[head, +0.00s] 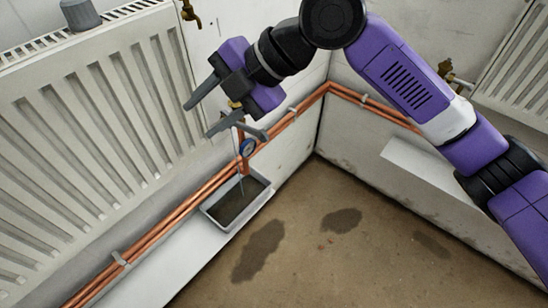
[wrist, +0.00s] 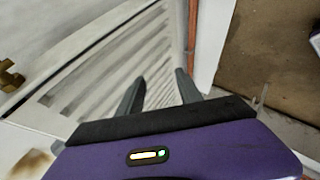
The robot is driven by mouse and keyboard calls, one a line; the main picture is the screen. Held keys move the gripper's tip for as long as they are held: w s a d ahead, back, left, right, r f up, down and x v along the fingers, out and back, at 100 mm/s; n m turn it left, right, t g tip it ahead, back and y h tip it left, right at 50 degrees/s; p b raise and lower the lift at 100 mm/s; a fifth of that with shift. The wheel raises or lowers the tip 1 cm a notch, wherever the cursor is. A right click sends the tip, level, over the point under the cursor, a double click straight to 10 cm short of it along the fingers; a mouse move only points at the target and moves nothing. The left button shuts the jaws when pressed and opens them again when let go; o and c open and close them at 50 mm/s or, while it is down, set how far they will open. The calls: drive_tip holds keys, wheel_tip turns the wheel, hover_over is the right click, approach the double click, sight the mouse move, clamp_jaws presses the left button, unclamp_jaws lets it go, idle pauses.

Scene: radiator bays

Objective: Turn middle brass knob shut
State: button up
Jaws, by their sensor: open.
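Three brass fittings show in the head view. One brass valve (head: 190,13) is on the wall at the top, right of the left radiator. A small brass part (head: 236,104) shows between the jaws of my gripper, partly hidden by it; it looks like the middle one. Another brass valve (head: 446,70) is beside the right radiator. My gripper (head: 199,119) is open in front of the left radiator's right end. In the wrist view my gripper (wrist: 160,75) has nothing between its fingertips, and a brass fitting (wrist: 10,76) is at the left edge. I cannot tell which fitting that is.
Copper pipes (head: 190,200) run along the wall.

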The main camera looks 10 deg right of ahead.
drive_tip(key=a+r+m+t+y+p, duration=0.4)
drive_tip(key=a+r+m+y, duration=0.2)
drive_tip(key=a+r+m, duration=0.1)
drive_tip(key=s+d+f+m+t+h+p, duration=0.4)
drive_tip(key=s+d+m+t, duration=0.1)
drive_tip(key=m, duration=0.4)
drive_tip(key=s+d+f+m+t+h+p, duration=0.4)
drive_tip(key=s+d+m, duration=0.3)
drive_tip(key=d+m, duration=0.2)
drive_tip(key=shift+s+d+m+t+h, duration=0.15)
drive_tip(key=shift+d+m+t+h, duration=0.15)
drive_tip(key=shift+m+t+h, duration=0.35)
drive_tip(key=shift+f, duration=0.1)
idle(0.3)
